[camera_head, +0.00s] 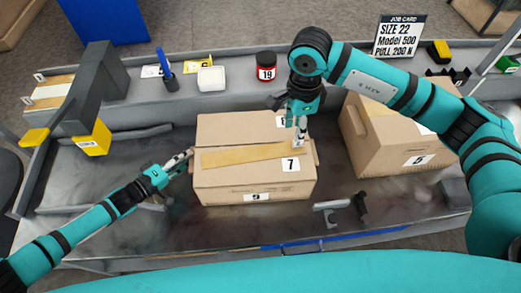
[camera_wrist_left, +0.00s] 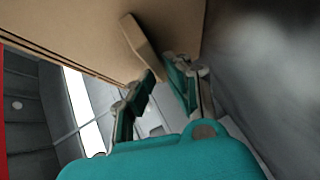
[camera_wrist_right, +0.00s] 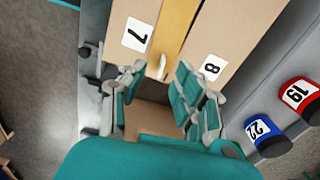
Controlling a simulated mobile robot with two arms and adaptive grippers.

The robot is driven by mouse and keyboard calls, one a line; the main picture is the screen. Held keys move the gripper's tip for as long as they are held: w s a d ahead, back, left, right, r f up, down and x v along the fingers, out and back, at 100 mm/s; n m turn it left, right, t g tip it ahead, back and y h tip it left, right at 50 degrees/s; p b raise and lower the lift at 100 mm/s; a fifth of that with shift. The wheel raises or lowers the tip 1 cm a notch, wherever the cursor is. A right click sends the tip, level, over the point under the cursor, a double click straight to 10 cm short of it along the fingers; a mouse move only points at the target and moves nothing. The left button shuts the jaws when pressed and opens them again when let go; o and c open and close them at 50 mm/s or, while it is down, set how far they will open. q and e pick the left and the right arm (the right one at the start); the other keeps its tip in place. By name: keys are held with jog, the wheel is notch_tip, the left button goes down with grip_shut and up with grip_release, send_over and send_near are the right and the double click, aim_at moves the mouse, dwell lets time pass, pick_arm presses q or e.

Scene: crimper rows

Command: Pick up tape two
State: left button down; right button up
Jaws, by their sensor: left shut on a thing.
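No thing clearly marked as tape two shows. A tan tape-like strip (camera_head: 240,156) lies along the top of the closed cardboard box (camera_head: 225,180), beside label 7. It also shows in the right wrist view (camera_wrist_right: 174,30). My left gripper (camera_head: 190,154) is at the box's left end; in the left wrist view its fingers (camera_wrist_left: 160,76) are around a small cardboard tab (camera_wrist_left: 140,42) that sticks out from the box. My right gripper (camera_head: 300,140) is over the box's right end, between labels 7 and 8. In the right wrist view its fingers (camera_wrist_right: 160,75) are apart.
A second box (camera_head: 385,150) with label 5 stands at the right. A grey tool (camera_head: 331,206) lies in front. The back ledge holds a red jar (camera_head: 266,66) marked 19, a white dish (camera_head: 211,79) and a job card (camera_head: 398,37). A yellow block (camera_head: 95,140) is at the left.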

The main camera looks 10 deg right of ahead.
jog(key=f, duration=0.5)
jog(key=w+f, duration=0.1)
jog(key=f, duration=0.1)
jog(key=shift+f, duration=0.15)
jog(key=shift+s, duration=0.1)
jog(key=shift+c, duration=0.4)
grip_shut()
